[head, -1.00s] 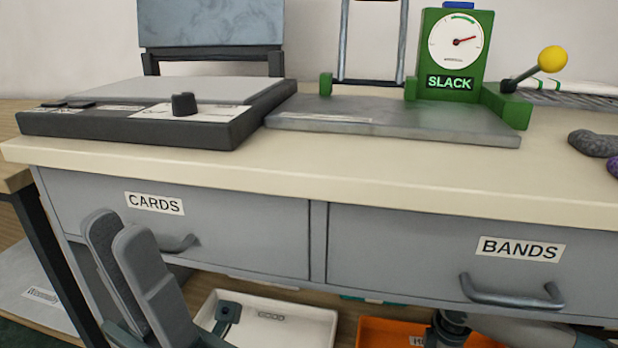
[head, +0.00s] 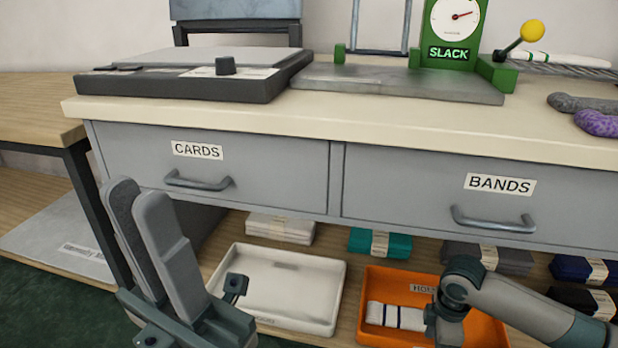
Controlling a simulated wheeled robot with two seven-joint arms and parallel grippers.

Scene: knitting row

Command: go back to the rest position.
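My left gripper (head: 137,192) points up in the lower left of the head view. It is in front of the left end of the grey bench, left of the CARDS drawer handle. Its two grey fingers stand a little apart, with nothing seen between them. My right arm (head: 530,308) comes in from the lower right, in front of the orange bin. Its gripper is not seen.
The CARDS drawer (head: 260,180) and BANDS drawer (head: 400,200) look shut. Below are a white tray (head: 338,285), an orange bin (head: 372,278) with a white bundle inside, and folded cloths. The bench top (head: 330,118) holds the green SLACK gauge (head: 449,53).

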